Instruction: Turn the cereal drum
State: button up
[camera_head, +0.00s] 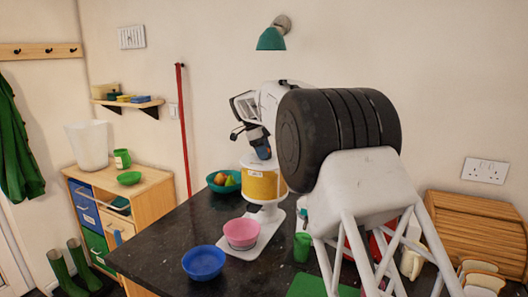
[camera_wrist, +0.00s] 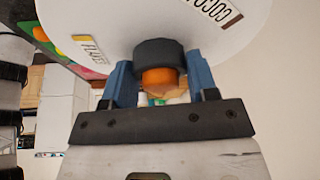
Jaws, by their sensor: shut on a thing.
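The cereal drum (camera_head: 265,184) is a yellow cylinder with a white top, standing on a white base (camera_head: 268,232) on the dark counter. A pink bowl (camera_head: 241,232) sits on that base, below the drum. In the wrist view the drum's white face (camera_wrist: 110,20) carries a FLAKES label (camera_wrist: 91,50) and a partly cut-off label (camera_wrist: 215,10). My gripper (camera_head: 262,154) is over the drum's top. Its blue fingers (camera_wrist: 160,80) are shut on the dark knob (camera_wrist: 160,50), which has an orange part (camera_wrist: 160,77) between them.
A blue bowl (camera_head: 204,263) is at the counter's front left. A wooden bread box (camera_head: 478,235) is at the far right. The counter's left front is mostly clear.

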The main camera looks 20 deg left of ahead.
jog(key=o, duration=1.3)
jog(key=shift+r, duration=0.1)
jog(key=shift+v, duration=3.8)
